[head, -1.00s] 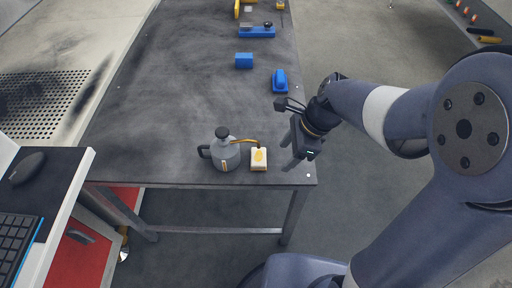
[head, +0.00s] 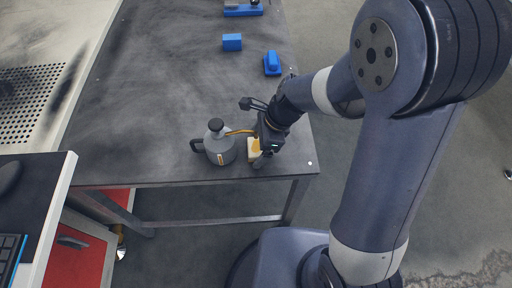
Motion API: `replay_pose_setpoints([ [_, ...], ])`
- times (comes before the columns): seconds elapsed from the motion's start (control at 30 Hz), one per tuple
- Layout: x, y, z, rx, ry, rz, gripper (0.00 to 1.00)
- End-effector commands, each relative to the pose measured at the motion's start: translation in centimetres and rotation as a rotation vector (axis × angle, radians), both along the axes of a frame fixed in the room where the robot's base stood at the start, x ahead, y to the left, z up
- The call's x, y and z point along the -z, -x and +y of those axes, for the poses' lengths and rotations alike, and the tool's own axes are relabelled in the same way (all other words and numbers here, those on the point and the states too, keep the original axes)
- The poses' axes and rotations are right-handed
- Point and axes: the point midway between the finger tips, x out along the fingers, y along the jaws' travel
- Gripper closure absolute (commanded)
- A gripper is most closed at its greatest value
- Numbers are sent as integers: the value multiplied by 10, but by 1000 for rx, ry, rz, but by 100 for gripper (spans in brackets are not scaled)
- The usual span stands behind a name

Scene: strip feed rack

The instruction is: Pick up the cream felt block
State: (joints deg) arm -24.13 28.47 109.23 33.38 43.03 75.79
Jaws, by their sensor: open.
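The cream felt block (head: 252,154) sits near the front edge of the dark table (head: 150,110), close to the table's right corner. It has a yellow-orange patch on top, now mostly covered. My gripper (head: 259,156) is open and is over the right side of the block, hiding part of it. I cannot tell whether the fingers touch the block or stand around it.
A grey oil can (head: 220,148) with a black cap stands just left of the block, its orange spout reaching toward my gripper. Two blue blocks (head: 232,42) (head: 272,64) and a blue fixture (head: 243,9) lie farther back. The table's left middle is clear.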

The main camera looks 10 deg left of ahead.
Motion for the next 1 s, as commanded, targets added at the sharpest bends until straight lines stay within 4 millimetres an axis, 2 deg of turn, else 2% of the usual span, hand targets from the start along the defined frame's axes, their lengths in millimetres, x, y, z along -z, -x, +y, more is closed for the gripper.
replay_pose_setpoints([
  [0.07,0,0,0,0,0,0,12],
  [0.63,-1,0,0,0,0,0,58],
  [1.0,-7,0,0,-1,-1,-1,59],
])
